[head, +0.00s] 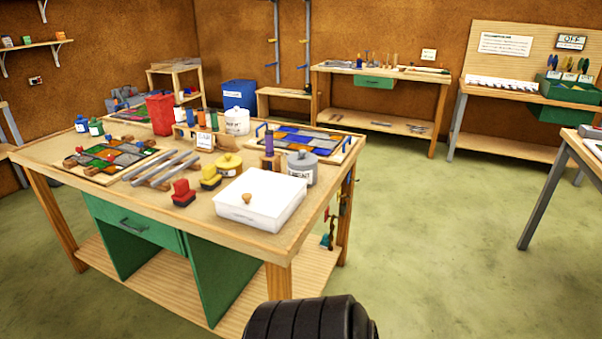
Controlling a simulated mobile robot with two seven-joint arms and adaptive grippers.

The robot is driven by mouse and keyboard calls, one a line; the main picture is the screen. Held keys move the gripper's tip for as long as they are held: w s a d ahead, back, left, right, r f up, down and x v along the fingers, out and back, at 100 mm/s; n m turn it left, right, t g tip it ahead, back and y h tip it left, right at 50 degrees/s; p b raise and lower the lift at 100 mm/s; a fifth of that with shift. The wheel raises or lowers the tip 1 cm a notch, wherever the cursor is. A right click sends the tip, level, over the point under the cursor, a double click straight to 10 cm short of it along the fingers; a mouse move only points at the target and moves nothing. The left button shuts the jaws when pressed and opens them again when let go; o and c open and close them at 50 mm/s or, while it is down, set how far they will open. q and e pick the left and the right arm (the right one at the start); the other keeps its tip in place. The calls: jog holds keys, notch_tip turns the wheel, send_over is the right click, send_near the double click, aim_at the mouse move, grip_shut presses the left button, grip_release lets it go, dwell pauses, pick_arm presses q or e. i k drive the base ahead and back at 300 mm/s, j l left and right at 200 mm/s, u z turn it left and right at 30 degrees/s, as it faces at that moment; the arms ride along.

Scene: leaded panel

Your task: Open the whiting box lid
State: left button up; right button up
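A white rectangular box (263,209) stands near the front right corner of the wooden workbench (180,222); I take it for the whiting box, though no label on it is readable. Its white top looks shut, with a small round wooden knob (247,198) near the left front. Neither of my grippers shows in the head view. A dark ribbed part, likely of my own arm, is at the bottom edge, below and apart from the bench.
A grey lidded tin (302,168) and a yellow tin (229,165) stand behind the box. Red (183,193) and yellow (210,178) blocks are to its left. Leaded panels (110,157) lie farther back. Green floor (430,250) right of the bench is clear.

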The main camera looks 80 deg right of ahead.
aim_at(265, 193)
jog(key=z, duration=1.95)
jog(key=l+z, duration=0.15)
jog(key=z, duration=0.35)
